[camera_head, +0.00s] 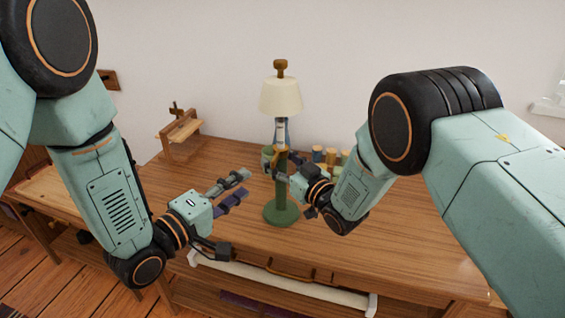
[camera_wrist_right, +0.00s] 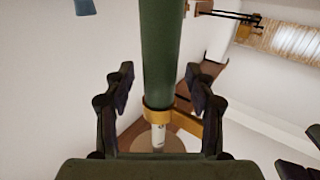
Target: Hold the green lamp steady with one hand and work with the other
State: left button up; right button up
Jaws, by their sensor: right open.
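The green lamp (camera_head: 282,212) stands upright on the wooden desk, with a round base, green post, cream shade (camera_head: 281,97) and brown finial. My right gripper (camera_head: 287,186) is at the post from the right. In the right wrist view, the green post (camera_wrist_right: 160,50) passes between the spread, open fingers (camera_wrist_right: 160,95), with a gap on both sides. A brass-coloured collar (camera_wrist_right: 158,115) and a white bulb-like part show beyond. My left gripper (camera_head: 240,188) is open and empty, left of the lamp and apart from it, fingers pointing toward it.
A small wooden stand (camera_head: 179,130) is at the desk's back left. Several small cylinders (camera_head: 318,154) stand behind the lamp, close to my right gripper. A white bar (camera_head: 300,292) runs along the desk's front. The desk top (camera_head: 420,235) is clear at right.

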jog(key=shift+c, duration=0.5)
grip_shut()
dwell(0.3)
